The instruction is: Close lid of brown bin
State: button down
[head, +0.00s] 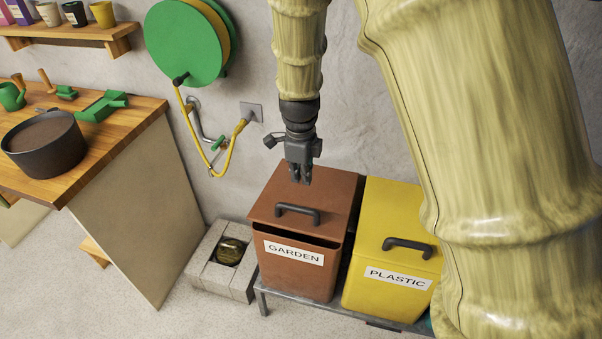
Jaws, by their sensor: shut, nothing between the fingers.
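The brown bin (298,277) stands on a low metal stand and bears a white label reading GARDEN. Its brown lid (279,195) has a dark bar handle (297,213) near its front edge. A dark gap shows between the lid's front edge and the bin body, so the lid looks slightly raised at the front. My gripper (301,181) points down over the back part of the lid, behind the handle. It is shut and empty. I cannot tell whether the fingertips touch the lid.
A yellow bin (385,295) labelled PLASTIC stands close on the right, its lid down. Concrete blocks (217,274) sit on the floor at left. A wooden workbench (140,108) with a dark pot (44,152) is further left. A green hose reel (185,42) hangs on the wall behind.

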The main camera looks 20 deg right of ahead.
aim_at(303, 208)
jog(key=shift+w+d+f+p, duration=0.1)
jog(key=shift+f+p, duration=0.35)
jog(key=shift+f, duration=1.45)
jog(key=shift+w+d+f+p, duration=0.15)
jog(key=shift+f+p, duration=0.35)
jog(key=shift+f, duration=1.45)
jog(key=shift+w+a+f+p, duration=0.1)
jog(key=shift+f+p, duration=0.35)
jog(key=shift+f, duration=1.45)
jog(key=shift+d, duration=0.1)
